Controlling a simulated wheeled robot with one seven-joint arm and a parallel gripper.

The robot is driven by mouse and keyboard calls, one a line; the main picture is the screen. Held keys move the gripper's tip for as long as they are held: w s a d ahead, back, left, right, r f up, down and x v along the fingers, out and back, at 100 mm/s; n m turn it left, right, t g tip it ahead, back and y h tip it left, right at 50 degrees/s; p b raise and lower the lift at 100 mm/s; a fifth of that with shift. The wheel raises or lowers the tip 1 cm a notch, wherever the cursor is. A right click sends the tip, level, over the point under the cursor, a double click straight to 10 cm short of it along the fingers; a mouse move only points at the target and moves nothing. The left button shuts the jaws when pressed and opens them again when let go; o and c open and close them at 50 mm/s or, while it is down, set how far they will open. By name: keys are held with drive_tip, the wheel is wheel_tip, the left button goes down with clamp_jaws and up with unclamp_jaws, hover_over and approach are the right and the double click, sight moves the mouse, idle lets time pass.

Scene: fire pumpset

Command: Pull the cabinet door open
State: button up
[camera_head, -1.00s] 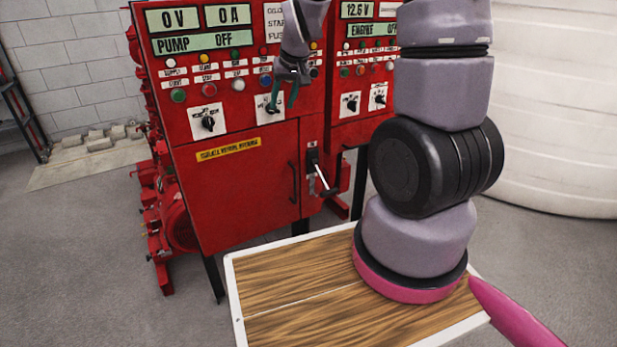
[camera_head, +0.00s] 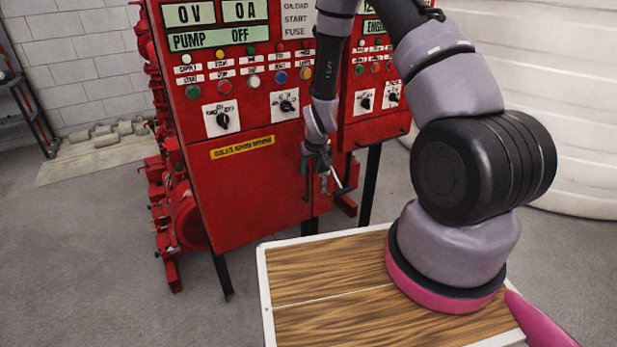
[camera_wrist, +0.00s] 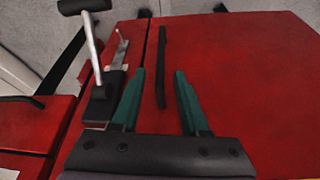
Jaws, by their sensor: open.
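The red cabinet door (camera_head: 243,190) is shut, below the pump panel with the yellow label. Its black bar handle (camera_wrist: 161,50) shows in the wrist view, lying between the two green fingers of my gripper (camera_wrist: 159,72) in the picture. The fingers are apart and nothing is clamped. I cannot tell how far the fingers reach around the bar.
A lever with a black grip (camera_wrist: 93,40) sticks out just left of the fingers in the wrist view. Knobs and buttons (camera_head: 253,81) sit above the door. A wood-topped platform (camera_head: 325,270) is in front of the cabinet.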

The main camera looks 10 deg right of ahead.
sight(308, 173)
drive_tip(key=x, duration=0.5)
drive_tip(key=shift+r, duration=0.1)
clamp_jaws()
idle(1.3)
